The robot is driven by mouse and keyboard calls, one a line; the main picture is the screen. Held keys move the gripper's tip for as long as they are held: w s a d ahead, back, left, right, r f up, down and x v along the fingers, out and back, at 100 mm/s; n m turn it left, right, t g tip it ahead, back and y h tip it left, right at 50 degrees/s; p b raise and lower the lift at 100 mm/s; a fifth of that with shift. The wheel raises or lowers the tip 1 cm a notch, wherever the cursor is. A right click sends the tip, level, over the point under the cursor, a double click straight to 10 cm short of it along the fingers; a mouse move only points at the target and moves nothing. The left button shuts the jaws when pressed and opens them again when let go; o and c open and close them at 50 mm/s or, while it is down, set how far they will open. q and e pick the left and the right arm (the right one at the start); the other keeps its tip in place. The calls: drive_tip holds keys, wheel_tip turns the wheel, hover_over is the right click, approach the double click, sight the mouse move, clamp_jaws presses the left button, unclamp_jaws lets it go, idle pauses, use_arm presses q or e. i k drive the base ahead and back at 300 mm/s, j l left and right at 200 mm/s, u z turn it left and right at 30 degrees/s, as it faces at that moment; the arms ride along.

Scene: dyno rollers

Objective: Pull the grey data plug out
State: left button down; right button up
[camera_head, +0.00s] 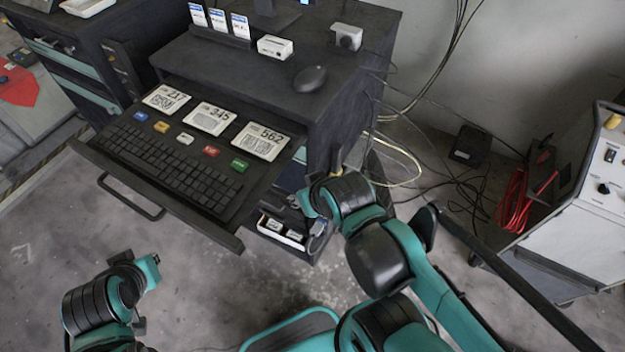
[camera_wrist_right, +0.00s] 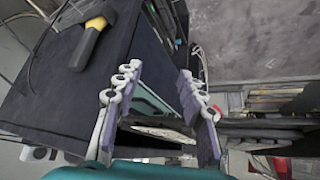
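In the right wrist view a dark grey plug-like piece with a yellow end (camera_wrist_right: 90,42) lies against the dark cabinet face, with a thin cable looping off it. I cannot tell whether it is the grey data plug. A small grey piece (camera_head: 318,228) shows beside the white tray in the head view; it is too small to identify. My right gripper (camera_wrist_right: 160,78) is open, with nothing between its fingers, beside the dark cabinet. In the head view its fingers are mostly hidden by my wrist. My left gripper (camera_head: 150,268) is low at the left, away from the desk; its fingers are unclear.
The dark desk (camera_head: 220,62) has its keyboard drawer (camera_head: 180,165) pulled out. A white tray (camera_head: 281,231) sits below it. Loose cables (camera_head: 400,150) hang at the desk's right side. A white machine (camera_head: 590,210) stands at the far right. Floor at left front is clear.

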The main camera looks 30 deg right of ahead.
sight(315, 230)
drive_tip(key=k+j+z, duration=0.2)
drive_tip(key=j+z, duration=0.2)
drive_tip(key=k+j+z, duration=0.25)
drive_tip(key=z, duration=0.2)
drive_tip(key=k+j+z, duration=0.2)
drive_tip(key=k+z, duration=0.2)
drive_tip(key=i, duration=0.1)
